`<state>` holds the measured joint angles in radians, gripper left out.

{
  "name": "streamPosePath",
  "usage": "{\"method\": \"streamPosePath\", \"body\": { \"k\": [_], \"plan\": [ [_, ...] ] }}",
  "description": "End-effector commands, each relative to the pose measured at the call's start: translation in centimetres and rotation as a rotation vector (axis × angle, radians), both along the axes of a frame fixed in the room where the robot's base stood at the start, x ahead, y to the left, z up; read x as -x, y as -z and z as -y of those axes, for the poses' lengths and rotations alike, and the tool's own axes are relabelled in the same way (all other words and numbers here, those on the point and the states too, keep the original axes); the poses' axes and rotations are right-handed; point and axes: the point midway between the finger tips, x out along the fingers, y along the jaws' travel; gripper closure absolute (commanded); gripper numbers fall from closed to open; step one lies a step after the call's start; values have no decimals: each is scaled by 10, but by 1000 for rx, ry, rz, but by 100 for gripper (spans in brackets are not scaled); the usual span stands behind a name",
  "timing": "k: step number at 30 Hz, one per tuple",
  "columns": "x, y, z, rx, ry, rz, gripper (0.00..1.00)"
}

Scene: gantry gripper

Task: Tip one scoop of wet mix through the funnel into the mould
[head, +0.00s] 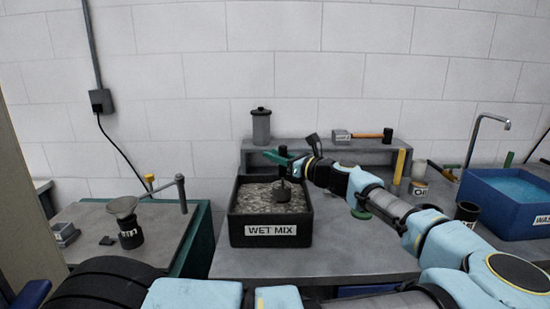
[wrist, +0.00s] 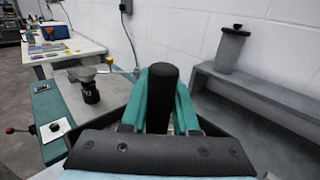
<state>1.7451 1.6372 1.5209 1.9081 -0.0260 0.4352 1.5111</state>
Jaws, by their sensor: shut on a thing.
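My gripper (head: 275,157) is over the black bin labelled WET MIX (head: 271,241), with its green fingers closed around the dark upright handle of a scoop (head: 282,192). The handle also stands between the fingers in the wrist view (wrist: 162,95). The scoop's dark cup is low over the grey wet mix (head: 258,198); I cannot tell whether it touches the mix or what is in it. The grey funnel (head: 122,206) sits on top of the dark, labelled mould (head: 130,236) on the left bench. Both also show in the wrist view, the funnel (wrist: 82,73) above the mould (wrist: 90,93).
A post with an arm (head: 181,190) and a yellow-topped item (head: 149,181) stand behind the mould. A raised shelf (head: 325,151) behind the bin holds a grey canister (head: 261,127) and a mallet (head: 365,135). A blue wash tub (head: 510,203) is at right.

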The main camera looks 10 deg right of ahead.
Motion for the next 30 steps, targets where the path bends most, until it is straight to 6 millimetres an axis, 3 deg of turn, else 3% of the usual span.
{"method": "streamPosePath", "body": {
  "k": [14,30],
  "plan": [
    [0,-45,0,1,0,1,100],
    [-5,-79,-26,1,-2,1,100]
  ]
}}
